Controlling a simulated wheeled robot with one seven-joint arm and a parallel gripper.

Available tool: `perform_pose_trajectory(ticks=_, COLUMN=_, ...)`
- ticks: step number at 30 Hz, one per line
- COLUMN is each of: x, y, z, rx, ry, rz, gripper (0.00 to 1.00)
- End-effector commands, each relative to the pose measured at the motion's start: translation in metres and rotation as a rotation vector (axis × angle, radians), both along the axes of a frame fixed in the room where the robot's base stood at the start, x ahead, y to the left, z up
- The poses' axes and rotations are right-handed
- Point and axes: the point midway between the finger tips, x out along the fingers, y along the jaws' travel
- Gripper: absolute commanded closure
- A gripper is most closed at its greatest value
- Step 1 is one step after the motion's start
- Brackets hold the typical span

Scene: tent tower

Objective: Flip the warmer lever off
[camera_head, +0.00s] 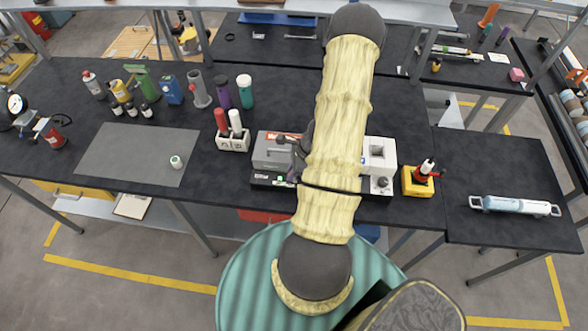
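A low grey and white machine (272,153) on a black base stands near the front edge of the dark workbench, and I take it to be the warmer. A small green light (279,182) shows on its front left. A white block with a square opening (378,152) and a dark round knob (382,183) show at its right end. My yellow-sleeved arm crosses in front and hides the machine's middle. A dark part (300,150) beside the arm, above the machine, may be my gripper; its fingers cannot be made out. I cannot tell which part is the lever or how it is set.
A white holder (233,143) with red and white bottles stands left of the machine. A yellow block (420,182) with a red and black item stands close on its right. Several bottles line the bench's back left. A grey mat (130,155) with one small jar is mostly clear.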

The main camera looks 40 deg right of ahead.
Motion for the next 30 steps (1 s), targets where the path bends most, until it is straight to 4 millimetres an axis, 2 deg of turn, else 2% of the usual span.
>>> perform_pose_trajectory(ticks=15, x=0.0070, y=0.0036, z=-0.0002, rx=-0.098, ry=0.109, rz=0.001, gripper=1.00)
perform_pose_trajectory(ticks=25, x=0.0076, y=0.0033, z=-0.0006, rx=-0.104, ry=0.112, rz=-0.001, gripper=1.00)
perform_pose_trajectory(ticks=26, x=0.0077, y=0.0032, z=-0.0006, rx=-0.104, ry=0.112, rz=-0.002, gripper=0.79)
perform_pose_trajectory(ticks=27, x=0.0077, y=0.0033, z=-0.0007, rx=-0.103, ry=0.113, rz=-0.001, gripper=0.76)
perform_pose_trajectory(ticks=30, x=0.0073, y=0.0037, z=-0.0008, rx=-0.102, ry=0.113, rz=-0.001, gripper=0.76)
